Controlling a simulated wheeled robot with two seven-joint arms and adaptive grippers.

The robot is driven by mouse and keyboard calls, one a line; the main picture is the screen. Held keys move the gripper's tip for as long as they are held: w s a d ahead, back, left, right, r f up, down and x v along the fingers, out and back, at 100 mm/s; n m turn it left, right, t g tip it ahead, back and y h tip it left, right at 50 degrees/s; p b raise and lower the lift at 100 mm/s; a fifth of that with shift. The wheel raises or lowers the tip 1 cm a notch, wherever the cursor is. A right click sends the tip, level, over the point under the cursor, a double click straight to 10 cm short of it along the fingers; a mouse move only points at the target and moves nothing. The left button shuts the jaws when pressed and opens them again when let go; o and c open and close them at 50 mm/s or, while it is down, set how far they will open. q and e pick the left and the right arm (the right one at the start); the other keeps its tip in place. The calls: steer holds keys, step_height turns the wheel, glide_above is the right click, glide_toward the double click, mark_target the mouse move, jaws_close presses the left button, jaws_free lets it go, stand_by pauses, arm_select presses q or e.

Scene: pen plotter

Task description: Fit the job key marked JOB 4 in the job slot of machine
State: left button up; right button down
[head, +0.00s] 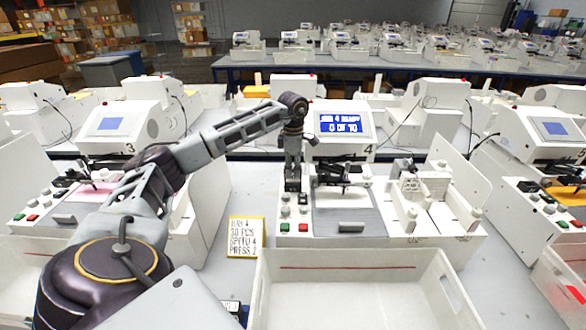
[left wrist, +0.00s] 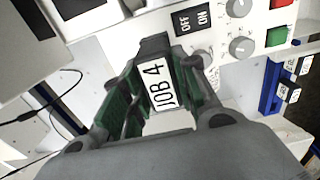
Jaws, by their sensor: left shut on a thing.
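My left gripper (head: 292,184) points down at the left side of machine 4's control panel, just behind its knobs. In the left wrist view, its fingers are shut on a white-labelled job key (left wrist: 157,85) reading JOB 4. The key is at the panel, beside the black OFF/ON switch (left wrist: 192,20). The job slot is hidden under the key and fingers, so I cannot see how deep the key sits. The display (head: 340,124) of machine 4 (head: 368,150) is lit blue and seems to read JOB 4 READY, 0 OF 10. My right gripper is not in view.
A card (head: 246,237) with job settings stands left of the machine. A white bin (head: 360,300) is in front. A blue rack (left wrist: 269,88) with other labelled keys shows in the left wrist view. Similar machines stand on both sides.

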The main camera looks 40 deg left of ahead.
arm_select(q)
steer(key=shift+f, duration=0.3)
steer(key=o, duration=1.1)
steer(key=shift+c, duration=0.2)
step_height(320, 180, up, 12)
stand_by(0.9)
steer(key=shift+f, duration=0.1)
